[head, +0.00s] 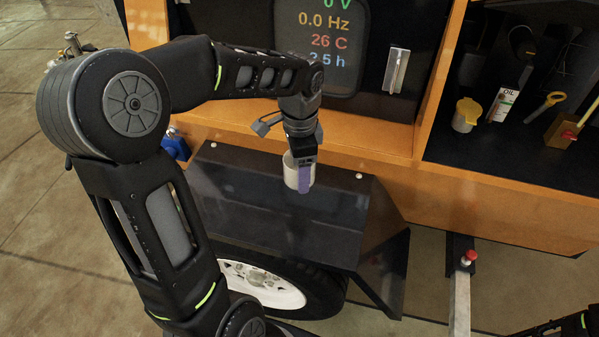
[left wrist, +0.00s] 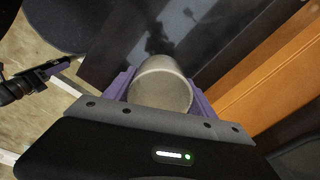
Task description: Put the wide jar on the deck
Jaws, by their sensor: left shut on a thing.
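The wide jar (head: 291,172) is a pale off-white cylinder, and my left gripper (head: 304,176) is shut on it. The gripper points down, with one purple finger across the near side of the jar. In the left wrist view the jar (left wrist: 160,88) sits between both purple fingers. The jar is over the dark, glossy flat top (head: 240,200) above the wheel. I cannot tell whether its base touches that surface or is slightly above it. I cannot tell for sure which surface is the deck. Only part of my right arm shows at the bottom right.
An orange ledge (head: 370,150) runs behind the dark top, below a display panel (head: 318,45). An open bay at right holds a yellow-lidded container (head: 466,114), an oil bottle (head: 503,104) and other items. The wheel (head: 262,283) is below. The dark top is mostly clear.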

